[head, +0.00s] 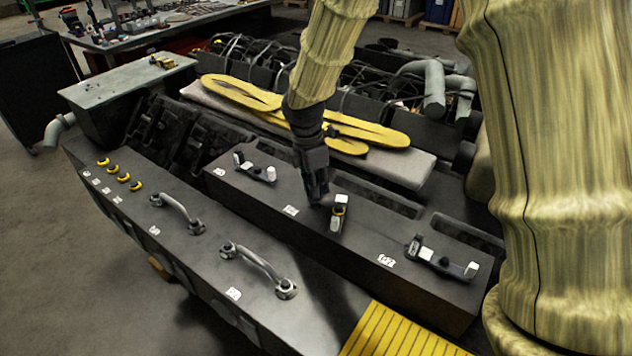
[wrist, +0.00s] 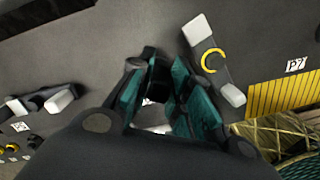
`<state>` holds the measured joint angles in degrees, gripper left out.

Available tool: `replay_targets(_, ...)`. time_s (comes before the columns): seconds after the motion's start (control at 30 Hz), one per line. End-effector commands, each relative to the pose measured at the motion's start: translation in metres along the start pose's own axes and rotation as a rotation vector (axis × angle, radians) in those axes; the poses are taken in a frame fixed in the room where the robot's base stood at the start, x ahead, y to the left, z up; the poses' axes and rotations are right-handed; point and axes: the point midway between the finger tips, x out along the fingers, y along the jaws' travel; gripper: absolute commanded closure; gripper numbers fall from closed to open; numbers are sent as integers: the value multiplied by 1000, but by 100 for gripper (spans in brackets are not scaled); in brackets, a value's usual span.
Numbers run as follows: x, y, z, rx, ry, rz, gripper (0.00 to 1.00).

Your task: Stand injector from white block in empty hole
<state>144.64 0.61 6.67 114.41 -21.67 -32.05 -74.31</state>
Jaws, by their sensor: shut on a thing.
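My gripper (head: 316,198) points down over the long dark cover, just left of the middle fitting. In the wrist view its teal-padded fingers (wrist: 160,100) are close together around a dark, slim thing, seemingly the injector; the fingers hide most of it, so its tilt cannot be told. The middle fitting has a white block (wrist: 198,28) at one end, a smaller pale block at the other and a yellow ring (wrist: 212,61) between them. It also shows in the head view, with its yellow ring (head: 339,211) right of my gripper. No empty hole can be made out clearly.
Similar fittings with white blocks lie on the cover at left (head: 255,170) and right (head: 441,258). Grey handles (head: 178,213) rise from the front ledge, with several yellow rings (head: 123,177) at its left. A yellow ribbed mat (head: 395,335) lies at the front right.

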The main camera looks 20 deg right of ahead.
Motion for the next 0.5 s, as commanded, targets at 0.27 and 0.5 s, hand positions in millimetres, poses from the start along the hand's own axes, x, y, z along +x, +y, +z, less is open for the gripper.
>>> replay_targets(0.27, 8, 0, -1, 1, 0, 0, 100)
replay_targets(0.5, 14, 0, -2, 1, 0, -1, 100)
